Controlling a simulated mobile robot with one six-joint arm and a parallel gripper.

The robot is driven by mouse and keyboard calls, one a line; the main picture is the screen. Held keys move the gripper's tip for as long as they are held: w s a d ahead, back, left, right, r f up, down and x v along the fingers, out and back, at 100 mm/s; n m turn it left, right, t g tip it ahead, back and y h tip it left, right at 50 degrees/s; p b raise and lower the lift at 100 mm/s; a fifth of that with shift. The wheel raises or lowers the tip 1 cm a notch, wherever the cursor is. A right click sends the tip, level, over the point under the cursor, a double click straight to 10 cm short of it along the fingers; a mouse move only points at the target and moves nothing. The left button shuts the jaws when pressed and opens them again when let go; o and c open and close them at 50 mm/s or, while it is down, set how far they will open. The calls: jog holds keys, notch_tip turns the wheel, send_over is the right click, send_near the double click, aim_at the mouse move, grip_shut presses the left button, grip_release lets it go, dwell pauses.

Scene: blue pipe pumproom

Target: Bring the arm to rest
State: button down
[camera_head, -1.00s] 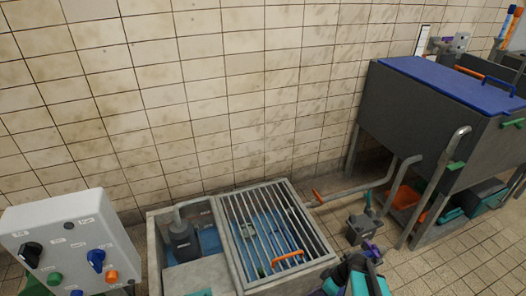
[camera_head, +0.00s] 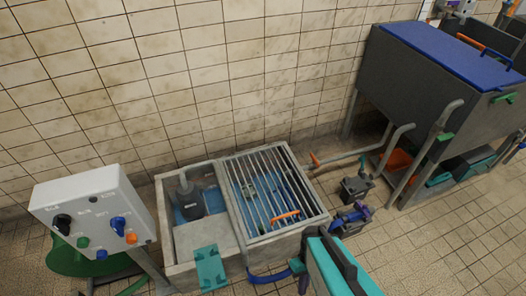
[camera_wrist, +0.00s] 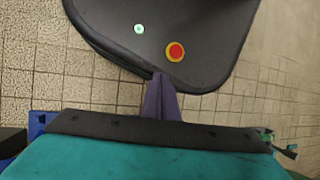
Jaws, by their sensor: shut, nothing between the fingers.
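My gripper (camera_wrist: 160,82) shows in the wrist view as purple fingers pressed together, shut and empty, pointing up the picture past a dark edge and a teal body. Just beyond the fingertips is a black rounded housing with a red button in a yellow ring and a small green light. I cannot tell whether the fingers touch it. In the head view a teal and black link of my arm stands at the bottom, right of the middle.
A grey basin (camera_head: 176,262) with a barred grate (camera_head: 262,196) stands by the tiled wall. A control box (camera_head: 92,206) is at the left. A dark tank with a blue lid (camera_head: 440,52) is at the right. A pump (camera_head: 355,187) sits on the floor.

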jog(key=shift+d+r+m+h, duration=0.15)
jog(key=shift+d+m, duration=0.2)
jog(key=shift+m, duration=0.4)
jog(key=shift+d+f+m+h, duration=0.1)
jog(key=shift+d+m, duration=0.2)
jog(key=shift+m, duration=0.5)
jog(key=shift+d+r+m+h, duration=0.15)
jog(key=shift+d+m, duration=0.2)
jog(key=shift+m, duration=0.4)
jog(key=shift+s+a+f, duration=0.1)
